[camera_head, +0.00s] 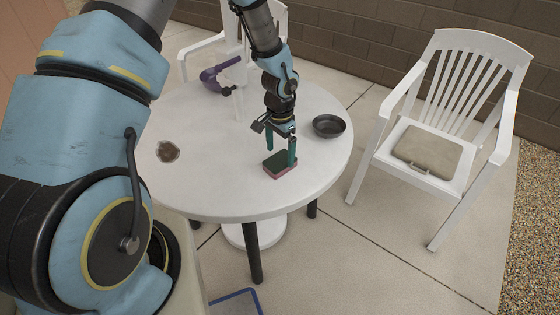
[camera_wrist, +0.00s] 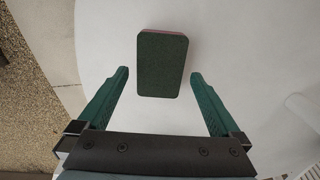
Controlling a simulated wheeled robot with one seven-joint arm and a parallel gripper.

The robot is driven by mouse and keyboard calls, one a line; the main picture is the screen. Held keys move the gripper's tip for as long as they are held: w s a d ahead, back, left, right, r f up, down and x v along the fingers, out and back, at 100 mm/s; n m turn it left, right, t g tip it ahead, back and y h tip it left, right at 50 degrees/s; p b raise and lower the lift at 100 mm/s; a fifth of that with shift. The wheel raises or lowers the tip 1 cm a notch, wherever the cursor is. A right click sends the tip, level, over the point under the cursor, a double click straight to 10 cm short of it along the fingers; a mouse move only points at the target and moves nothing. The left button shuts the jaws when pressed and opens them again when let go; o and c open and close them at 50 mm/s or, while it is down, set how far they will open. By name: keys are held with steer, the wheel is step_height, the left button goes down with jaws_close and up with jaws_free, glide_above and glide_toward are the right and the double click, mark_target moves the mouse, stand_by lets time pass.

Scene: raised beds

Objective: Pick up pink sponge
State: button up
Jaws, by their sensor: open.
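The pink sponge (camera_head: 279,165) lies on the white round table, its dark green scouring side up and pink showing along its lower edge. In the wrist view the sponge (camera_wrist: 163,64) appears as a dark green block ahead of and between the fingertips. My gripper (camera_head: 281,145) points down just over the sponge. It also shows in the wrist view (camera_wrist: 159,74), with its two green fingers spread apart and nothing held. White table shows between each finger and the sponge.
The white table (camera_head: 215,196) also holds a dark bowl (camera_head: 329,126) to the right, a purple object (camera_head: 222,75) at the back, and a small brown round item (camera_head: 167,152) at left.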

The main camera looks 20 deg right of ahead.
mark_target(280, 160)
steer(key=shift+f, duration=1.25)
steer(key=shift+c, duration=0.2)
steer(key=c, duration=1.1)
steer(key=shift+r, duration=0.1)
step_height(280, 160, up, 10)
steer(key=shift+f+b, duration=0.1)
steer(key=shift+b, duration=0.95)
